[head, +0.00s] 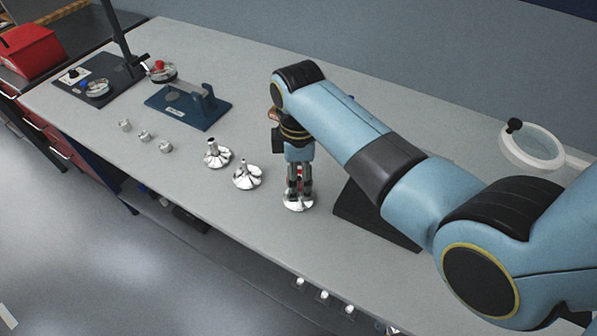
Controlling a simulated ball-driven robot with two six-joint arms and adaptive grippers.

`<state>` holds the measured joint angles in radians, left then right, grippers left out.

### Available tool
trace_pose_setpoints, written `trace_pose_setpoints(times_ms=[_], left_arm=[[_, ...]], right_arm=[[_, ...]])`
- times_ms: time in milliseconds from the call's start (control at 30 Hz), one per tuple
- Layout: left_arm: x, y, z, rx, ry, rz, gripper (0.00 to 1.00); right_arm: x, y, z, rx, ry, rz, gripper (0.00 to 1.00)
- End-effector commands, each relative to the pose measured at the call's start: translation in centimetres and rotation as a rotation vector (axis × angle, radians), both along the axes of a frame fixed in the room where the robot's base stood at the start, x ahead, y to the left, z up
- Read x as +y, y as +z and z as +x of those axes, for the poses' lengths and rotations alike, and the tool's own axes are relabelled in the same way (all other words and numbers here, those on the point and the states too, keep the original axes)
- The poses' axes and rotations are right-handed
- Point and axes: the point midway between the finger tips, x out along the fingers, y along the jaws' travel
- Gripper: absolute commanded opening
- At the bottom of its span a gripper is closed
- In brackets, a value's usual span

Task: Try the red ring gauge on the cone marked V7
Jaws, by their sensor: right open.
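Three shiny flared metal pieces with upright necks stand in a row on the bench: a left one (217,158), a middle one (247,179) and a right one (298,205). No V7 mark is readable on any of them. My right gripper (299,193) points straight down over the right piece, its open fingers around or just above the neck, which they hide. A small patch of red (300,171) shows between the fingers; I cannot tell whether it is the red ring gauge or what it rests on. My left gripper is out of view.
A blue fixture (188,108) and a dark base plate (98,80) with round, knobbed items stand at back left. Several small metal pieces (145,136) lie nearer. A dark block (370,215) is right of my gripper. A ring-shaped magnifier (532,147) stands far right.

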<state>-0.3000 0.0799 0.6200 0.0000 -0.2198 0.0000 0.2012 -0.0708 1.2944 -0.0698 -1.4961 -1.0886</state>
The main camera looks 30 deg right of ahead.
Motion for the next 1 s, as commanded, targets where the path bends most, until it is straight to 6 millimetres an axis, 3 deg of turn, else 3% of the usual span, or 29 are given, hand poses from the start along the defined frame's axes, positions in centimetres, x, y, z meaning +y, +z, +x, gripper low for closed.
trace_pose_setpoints(times_ms=[167,633,800,1000], left_arm=[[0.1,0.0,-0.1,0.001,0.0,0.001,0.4],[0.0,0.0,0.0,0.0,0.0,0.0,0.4],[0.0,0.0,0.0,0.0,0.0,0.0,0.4],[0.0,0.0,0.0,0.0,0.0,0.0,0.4]], right_arm=[[0.0,1.0,0.1,-0.002,0.0,0.0,0.73],[0.0,10.4,0.1,-0.003,0.0,0.0,0.73],[0.0,11.8,0.0,0.0,0.0,0.0,0.73],[0.0,12.0,0.0,0.0,0.0,0.0,0.73]])
